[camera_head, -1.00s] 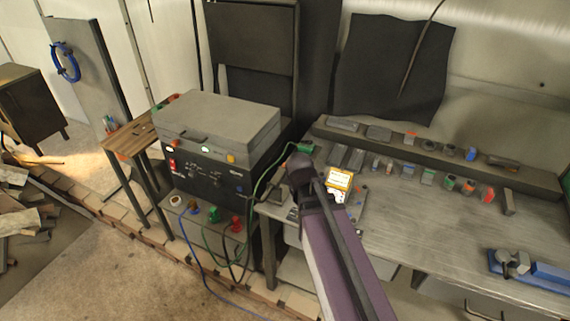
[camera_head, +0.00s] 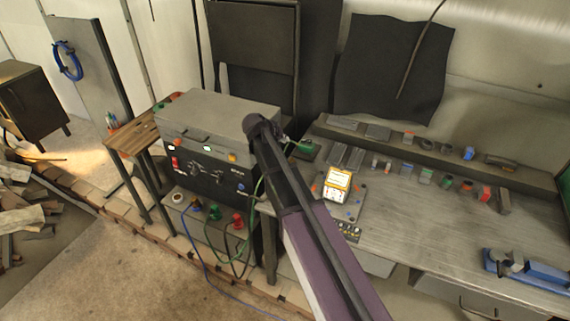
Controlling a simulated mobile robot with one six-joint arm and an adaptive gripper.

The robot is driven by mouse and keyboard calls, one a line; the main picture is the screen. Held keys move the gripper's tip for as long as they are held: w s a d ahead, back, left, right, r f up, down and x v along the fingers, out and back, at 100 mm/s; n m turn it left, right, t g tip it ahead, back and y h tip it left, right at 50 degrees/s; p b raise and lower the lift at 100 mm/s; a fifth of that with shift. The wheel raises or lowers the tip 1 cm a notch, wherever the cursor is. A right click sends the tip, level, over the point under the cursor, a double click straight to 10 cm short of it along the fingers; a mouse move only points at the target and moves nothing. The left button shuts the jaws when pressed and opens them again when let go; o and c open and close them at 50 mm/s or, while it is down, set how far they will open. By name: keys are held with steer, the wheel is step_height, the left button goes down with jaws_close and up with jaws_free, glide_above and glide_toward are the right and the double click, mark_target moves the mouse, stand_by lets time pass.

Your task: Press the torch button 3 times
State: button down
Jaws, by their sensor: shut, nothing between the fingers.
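No part is clearly marked as the torch button, and I cannot tell which control it is. The black-fronted power unit (camera_head: 206,176) carries a red switch (camera_head: 174,162), small lit displays, knobs and a blue control. A small yellow-framed box (camera_head: 338,182) with a bright face stands on the bench. A green piece (camera_head: 304,147) lies at the bench's back left corner, near the green cable. My gripper (camera_head: 261,124) is at the dark far end of my arm, in front of the unit's right upper corner. It looks shut and empty; its fingertips are hard to make out.
The metal bench (camera_head: 440,220) holds rows of small coloured parts along its back and a blue tool (camera_head: 525,268) at the right. Green, blue and black cables hang before the power unit. A small wooden table (camera_head: 140,138) stands left. The bench's middle is clear.

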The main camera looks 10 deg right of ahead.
steer(key=shift+f, duration=0.2)
step_height(320, 180, down, 8)
steer(key=b, duration=0.8)
steer(key=shift+f+b, duration=0.2)
steer(key=shift+b, duration=0.2)
steer(key=shift+s+f+b, duration=0.1)
steer(key=shift+f+b, duration=0.75)
stand_by(2.3)
steer(key=shift+r, duration=0.1)
stand_by(0.3)
steer(key=shift+r+p, duration=0.75)
steer(key=shift+p, duration=0.1)
steer(key=shift+r+p, duration=2.5)
